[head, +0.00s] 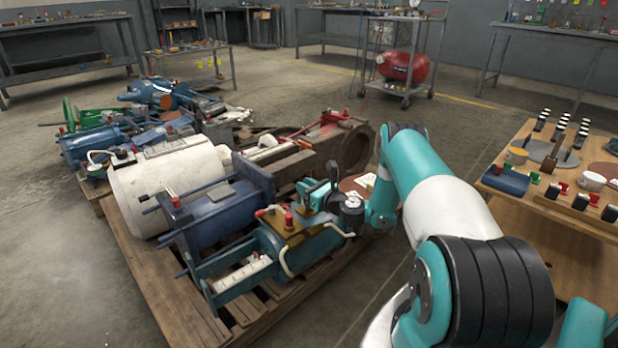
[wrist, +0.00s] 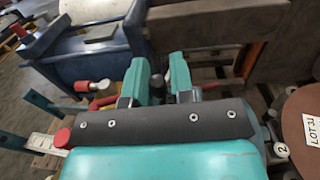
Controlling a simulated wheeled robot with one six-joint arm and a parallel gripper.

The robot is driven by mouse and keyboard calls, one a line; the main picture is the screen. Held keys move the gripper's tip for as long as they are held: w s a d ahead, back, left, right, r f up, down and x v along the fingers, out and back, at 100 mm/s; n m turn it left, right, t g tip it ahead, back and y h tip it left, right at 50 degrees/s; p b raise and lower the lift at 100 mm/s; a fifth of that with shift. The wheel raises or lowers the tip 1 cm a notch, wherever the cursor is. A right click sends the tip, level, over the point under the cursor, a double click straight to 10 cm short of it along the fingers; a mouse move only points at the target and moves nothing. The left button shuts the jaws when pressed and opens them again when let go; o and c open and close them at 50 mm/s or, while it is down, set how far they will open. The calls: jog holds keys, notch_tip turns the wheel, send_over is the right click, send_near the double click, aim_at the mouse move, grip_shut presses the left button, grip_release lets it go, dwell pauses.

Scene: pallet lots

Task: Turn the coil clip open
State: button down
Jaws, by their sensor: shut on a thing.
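My gripper (head: 318,192) is over the teal valve-like unit (head: 270,250) on the front of the pallet. In the wrist view my two teal fingers (wrist: 160,82) are closed around a small dark grey piece (wrist: 178,72), which I take to be the coil clip. Its lower part is hidden behind the dark wrist bar. A red lever (head: 266,211) and a red knob (head: 288,219) are beside the fingers, on a brass-coloured block (head: 292,231). The clip's turn angle cannot be made out.
A blue motor (head: 225,215) and a white cylinder (head: 165,185) lie close behind on the wooden pallet (head: 165,290). A rusty frame (head: 320,155) stands behind the gripper. A wooden table (head: 560,215) with small parts is at the right. The floor between is clear.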

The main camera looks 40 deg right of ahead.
jog(key=h+p, duration=0.1)
jog(key=a+m+h+p, duration=0.1)
jog(key=m+h+p, duration=0.1)
jog(key=shift+w+a+r+p, duration=0.25)
jog(key=shift+w+a+p, duration=0.05)
jog(key=shift+p, duration=0.05)
jog(key=shift+w+a+f+m+g+h, duration=0.15)
jog(key=shift+m+h, duration=0.4)
jog(key=shift+h, duration=0.35)
jog(key=shift+w+a+f+m+g+h, duration=0.15)
jog(key=shift+m+h, duration=0.4)
jog(key=shift+h, duration=0.35)
jog(key=shift+r, duration=0.1)
jog(key=c, duration=1.1)
grip_release()
jog(key=shift+d, duration=0.1)
jog(key=shift+h, duration=0.3)
jog(key=shift+s+p, duration=0.1)
jog(key=shift+p, duration=0.6)
